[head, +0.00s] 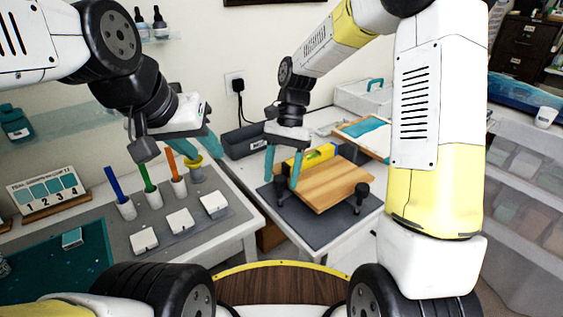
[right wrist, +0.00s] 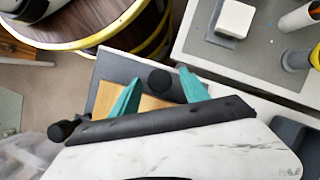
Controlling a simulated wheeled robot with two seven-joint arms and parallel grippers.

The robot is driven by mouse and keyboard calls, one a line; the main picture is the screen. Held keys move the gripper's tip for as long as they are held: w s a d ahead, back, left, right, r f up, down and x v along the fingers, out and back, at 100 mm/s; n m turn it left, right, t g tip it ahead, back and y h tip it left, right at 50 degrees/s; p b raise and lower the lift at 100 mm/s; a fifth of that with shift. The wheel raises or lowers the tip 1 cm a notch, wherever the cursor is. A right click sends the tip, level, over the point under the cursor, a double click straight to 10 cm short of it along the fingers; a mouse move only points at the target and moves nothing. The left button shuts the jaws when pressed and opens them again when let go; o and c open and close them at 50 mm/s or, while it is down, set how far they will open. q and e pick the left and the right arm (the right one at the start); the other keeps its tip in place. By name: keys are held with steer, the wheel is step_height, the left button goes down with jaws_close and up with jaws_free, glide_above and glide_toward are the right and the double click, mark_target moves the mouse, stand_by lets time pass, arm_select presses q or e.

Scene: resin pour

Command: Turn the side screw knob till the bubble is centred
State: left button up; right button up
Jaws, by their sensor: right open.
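The wooden board (head: 333,184) rests on a dark base and carries a yellow spirit level (head: 318,156). Its bubble is too small to read. A black screw knob (head: 361,191) stands at the board's right corner. Another knob (head: 279,190) stands at its left side. My right gripper (head: 281,176) is open above that left knob. In the right wrist view a round black knob (right wrist: 159,79) shows between its teal fingers (right wrist: 158,93), with visible gaps. My left gripper (head: 209,144) hangs above the left table, apart from the board; its finger gap is unclear.
On the left table stand blue, green and orange sticks in white holders (head: 152,196), a yellow-rimmed cup (head: 195,170) and white blocks (head: 180,221). A dark grey box (head: 245,141) and a tray with teal sheet (head: 366,133) stand behind the board.

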jaws_close()
steer(key=shift+a+n, duration=0.1)
steer(key=shift+n, duration=0.2)
steer(key=n+h, duration=0.2)
steer(key=n, duration=0.2)
steer(key=shift+a+n, duration=0.15)
steer(key=shift+n, duration=0.25)
steer(key=n+h, duration=0.1)
steer(key=n, duration=0.1)
steer(key=n+h, duration=0.1)
steer(key=n, duration=0.2)
steer(key=shift+a+r+n, duration=0.1)
steer(key=shift+n, duration=0.2)
steer(key=n, duration=0.2)
steer(key=n+t+h, duration=0.1)
steer(key=n, duration=0.2)
steer(key=shift+s+a+t, duration=0.1)
steer(key=shift+t, duration=0.2)
steer(key=n, duration=0.2)
steer(key=n+t+h, duration=0.1)
steer(key=n, duration=0.2)
steer(key=shift+t, duration=0.3)
